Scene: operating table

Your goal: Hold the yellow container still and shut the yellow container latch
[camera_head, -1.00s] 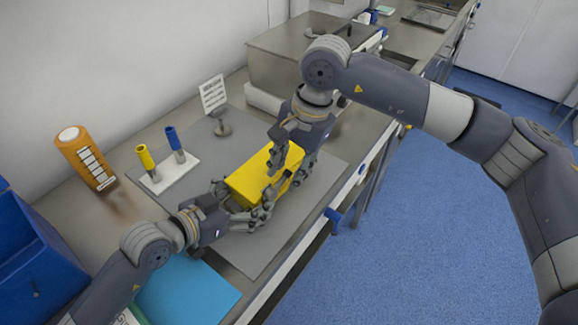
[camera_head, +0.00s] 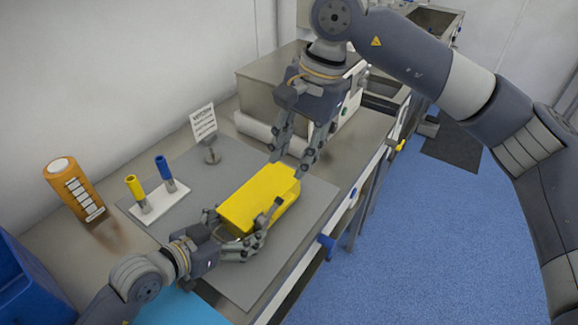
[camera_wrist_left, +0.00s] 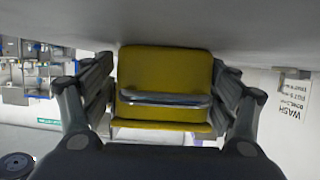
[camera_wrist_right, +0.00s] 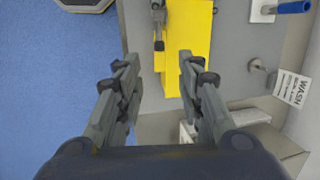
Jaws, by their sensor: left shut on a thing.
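The yellow container (camera_head: 258,196) sits on the grey mat on the table, and its lid lies flat on top. Its near end fills the middle of the left wrist view (camera_wrist_left: 165,75), with a grey bar across it. My left gripper (camera_head: 242,228) is shut on the container's near end, with fingers on both sides. My right gripper (camera_head: 292,152) is above and just beyond the container's far end. Its fingers are apart and empty in the right wrist view (camera_wrist_right: 158,75), with the container (camera_wrist_right: 187,40) ahead of them. I cannot make out the latch clearly.
A white holder (camera_head: 160,202) with a yellow and a blue tube stands left of the container. An orange bottle (camera_head: 75,190), a small sign (camera_head: 204,122) on a stand and a metal box (camera_head: 290,85) are nearby.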

